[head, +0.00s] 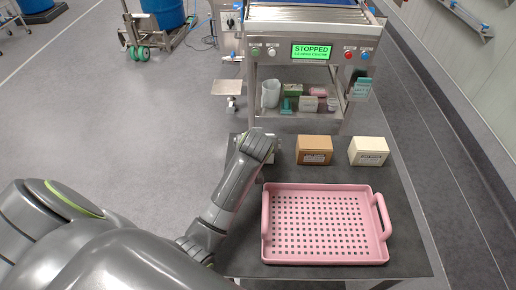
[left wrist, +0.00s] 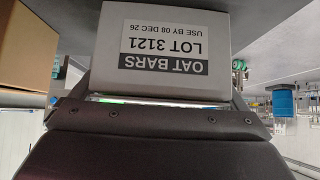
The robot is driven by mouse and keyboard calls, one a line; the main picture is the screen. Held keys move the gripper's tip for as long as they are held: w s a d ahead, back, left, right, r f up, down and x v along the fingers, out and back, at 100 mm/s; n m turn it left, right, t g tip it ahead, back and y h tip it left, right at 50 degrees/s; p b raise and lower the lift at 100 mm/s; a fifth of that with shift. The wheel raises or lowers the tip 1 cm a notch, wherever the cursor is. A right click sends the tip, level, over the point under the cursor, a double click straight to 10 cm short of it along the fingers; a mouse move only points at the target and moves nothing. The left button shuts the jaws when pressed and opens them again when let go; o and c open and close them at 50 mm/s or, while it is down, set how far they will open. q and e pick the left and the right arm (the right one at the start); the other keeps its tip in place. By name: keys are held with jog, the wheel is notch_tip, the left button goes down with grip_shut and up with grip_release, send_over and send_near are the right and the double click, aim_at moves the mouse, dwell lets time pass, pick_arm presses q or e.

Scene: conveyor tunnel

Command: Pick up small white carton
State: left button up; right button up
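A small white carton (left wrist: 165,50) fills the upper middle of the left wrist view. Its label reads OAT BARS, LOT 3121, upside down. My left gripper (head: 262,152) is at the back left of the dark table in the head view, left of the brown carton, and hides most of the white carton there. In the left wrist view its dark fingers lie along both sides of the carton; I cannot tell whether they press on it. My right gripper is not in view.
A brown carton (head: 314,150) and a cream carton (head: 368,151) stand to the right on the table (head: 405,225). A pink perforated tray (head: 325,258) lies in front of them. Behind is a conveyor machine with a STOPPED display (head: 312,51) and a shelf of small items.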

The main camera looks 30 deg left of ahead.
pick_arm(q)
jog(key=c, duration=0.7)
jog(key=shift+o, duration=0.2)
notch_tip(320, 180, up, 10)
jog(key=shift+w+b, duration=0.15)
jog(key=shift+b, duration=0.15)
jog(key=o, duration=0.4)
jog(key=c, duration=0.7)
